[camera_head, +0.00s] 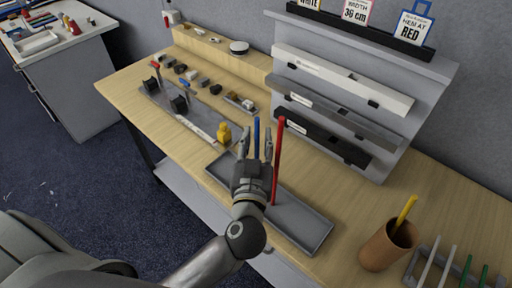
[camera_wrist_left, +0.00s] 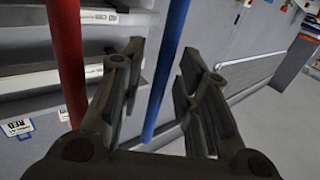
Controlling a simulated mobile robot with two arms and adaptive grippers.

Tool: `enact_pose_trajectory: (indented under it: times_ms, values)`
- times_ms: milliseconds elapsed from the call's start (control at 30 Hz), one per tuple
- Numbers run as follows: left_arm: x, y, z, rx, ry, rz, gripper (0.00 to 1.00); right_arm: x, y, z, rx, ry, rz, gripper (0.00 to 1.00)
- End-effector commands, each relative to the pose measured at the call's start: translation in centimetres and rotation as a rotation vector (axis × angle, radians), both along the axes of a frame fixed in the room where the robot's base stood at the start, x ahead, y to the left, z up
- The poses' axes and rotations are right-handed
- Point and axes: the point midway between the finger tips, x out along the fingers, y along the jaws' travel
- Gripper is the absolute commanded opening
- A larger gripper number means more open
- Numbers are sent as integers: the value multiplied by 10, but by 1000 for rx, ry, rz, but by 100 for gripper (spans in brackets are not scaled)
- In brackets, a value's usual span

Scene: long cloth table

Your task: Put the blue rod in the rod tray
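The blue rod (camera_head: 257,138) stands upright between the spread fingers of my left gripper (camera_head: 255,146). In the left wrist view the blue rod (camera_wrist_left: 168,65) passes between the two fingers of the gripper (camera_wrist_left: 160,62), with a gap visible on each side. My left gripper is open; its hand hides the rod's lower part in the head view. A grey shallow tray (camera_head: 312,232), apparently the rod tray, lies on the table under and to the right of the hand. My right gripper is not in view.
A taller red rod (camera_head: 278,150) stands upright close to the right of my left gripper. A brown cup (camera_head: 382,250) with a yellow rod and a rack (camera_head: 452,272) stand at the right. A grey stepped rack (camera_head: 385,145) rises behind. A yellow object (camera_head: 224,134) sits left of the hand.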

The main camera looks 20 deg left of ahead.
Motion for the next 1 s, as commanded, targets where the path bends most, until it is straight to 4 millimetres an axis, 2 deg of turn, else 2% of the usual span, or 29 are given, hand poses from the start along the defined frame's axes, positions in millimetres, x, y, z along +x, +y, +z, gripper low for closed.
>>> enact_pose_trajectory:
  times_ms: [67,167,500,633,800,1000]
  values:
    - [0,0,3,-2,-2,0,30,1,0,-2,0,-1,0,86]
    - [-13,-4,3,0,4,-2,30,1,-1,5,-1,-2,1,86]
    - [-78,-23,4,0,5,-2,30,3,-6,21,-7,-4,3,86]
    - [-98,-29,3,0,4,-1,30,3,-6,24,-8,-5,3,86]
    - [-112,-33,4,0,0,-1,30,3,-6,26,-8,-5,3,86]
    - [-116,-34,4,0,-1,0,30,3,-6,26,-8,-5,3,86]
